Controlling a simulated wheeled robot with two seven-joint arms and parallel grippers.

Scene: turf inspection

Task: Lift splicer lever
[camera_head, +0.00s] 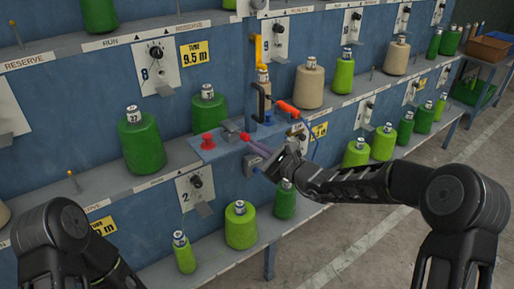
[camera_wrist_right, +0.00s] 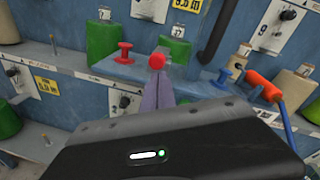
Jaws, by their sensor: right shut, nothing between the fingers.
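The splicer is a small grey block (camera_head: 230,131) on a blue-grey bracket shelf (camera_head: 207,154). Its lever ends in a red ball (camera_head: 245,136), which also shows in the right wrist view (camera_wrist_right: 157,61). My right gripper (camera_head: 252,143) reaches in from the right with its purple fingers shut and empty. Its fingertips (camera_wrist_right: 158,80) are right at the red ball; I cannot tell whether they touch it. The lever's arm is mostly hidden. My left arm shows at the lower left, but its gripper is out of view.
A red spool-shaped peg (camera_head: 207,141) and a blue peg (camera_head: 268,118) stand on the bracket. An orange-handled tool (camera_head: 288,108) with a blue cord hangs at its right. Green yarn cones (camera_head: 141,143) crowd the shelves around it. A black post (camera_head: 260,103) rises behind.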

